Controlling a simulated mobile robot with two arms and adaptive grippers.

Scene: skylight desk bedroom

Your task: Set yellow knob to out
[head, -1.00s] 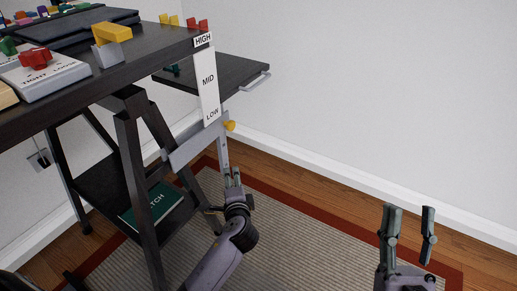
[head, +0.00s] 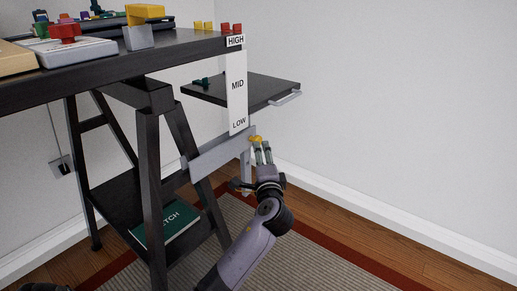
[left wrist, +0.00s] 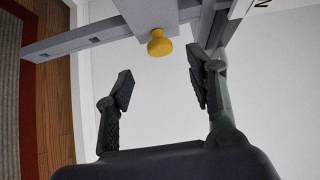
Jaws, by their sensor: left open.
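The yellow knob (head: 256,139) sticks out from a grey metal bar (head: 215,157) under the desk, below the LOW end of a white HIGH/MID/LOW scale (head: 237,90). In the left wrist view the round yellow knob (left wrist: 159,43) sits on a grey plate, a little beyond and between my fingertips. My left gripper (head: 264,152) is open just below and in front of the knob; its two fingers also show apart in the left wrist view (left wrist: 157,84). Nothing is between the fingers.
The black desk (head: 150,58) holds a yellow-handled block (head: 146,12) and a red knob panel (head: 65,40). A side shelf with a handle (head: 285,98) juts out to the right. A green book (head: 168,226) lies on the lower shelf. Floor at right is clear.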

